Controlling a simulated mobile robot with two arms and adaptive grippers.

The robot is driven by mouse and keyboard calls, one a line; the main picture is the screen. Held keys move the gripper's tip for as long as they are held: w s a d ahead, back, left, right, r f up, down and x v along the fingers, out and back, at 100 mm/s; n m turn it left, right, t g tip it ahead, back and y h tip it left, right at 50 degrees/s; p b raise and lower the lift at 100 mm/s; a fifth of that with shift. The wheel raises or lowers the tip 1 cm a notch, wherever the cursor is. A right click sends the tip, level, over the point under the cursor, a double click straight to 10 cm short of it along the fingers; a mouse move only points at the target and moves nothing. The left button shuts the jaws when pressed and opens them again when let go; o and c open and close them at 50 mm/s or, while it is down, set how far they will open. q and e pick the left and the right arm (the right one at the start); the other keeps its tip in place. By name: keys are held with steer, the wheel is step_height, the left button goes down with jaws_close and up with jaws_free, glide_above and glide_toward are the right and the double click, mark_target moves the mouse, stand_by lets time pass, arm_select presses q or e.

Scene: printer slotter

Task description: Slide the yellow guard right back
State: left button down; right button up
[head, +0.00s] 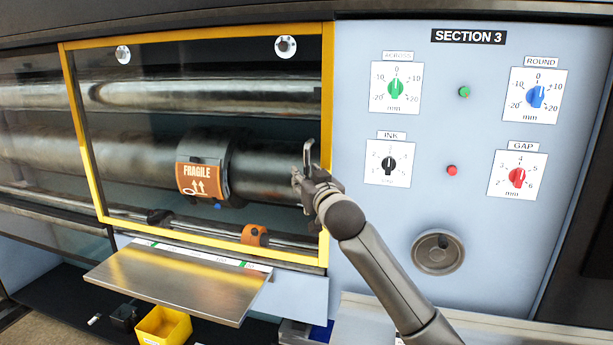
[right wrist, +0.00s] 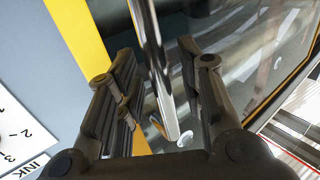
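The yellow guard (head: 328,95) is a yellow frame around a clear pane, in front of the rollers in the head view. Its right post stands beside the grey control panel; the post also shows in the right wrist view (right wrist: 78,32). A metal handle (head: 308,151) is on the guard near its right post. My right gripper (head: 305,180) is at the handle. In the right wrist view, its two fingers (right wrist: 160,88) are apart, with the metal handle bar (right wrist: 153,50) between them and gaps visible beside it. My left gripper is not in view.
The SECTION 3 panel (head: 440,190) with several knobs and two buttons is right of the guard. A metal shelf (head: 180,285) juts out below it, with a yellow bin (head: 163,325) underneath. Behind the pane is a roller with an orange FRAGILE label (head: 198,180).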

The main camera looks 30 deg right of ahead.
jaws_close()
stand_by(0.3)
steer(key=shift+w, duration=0.1)
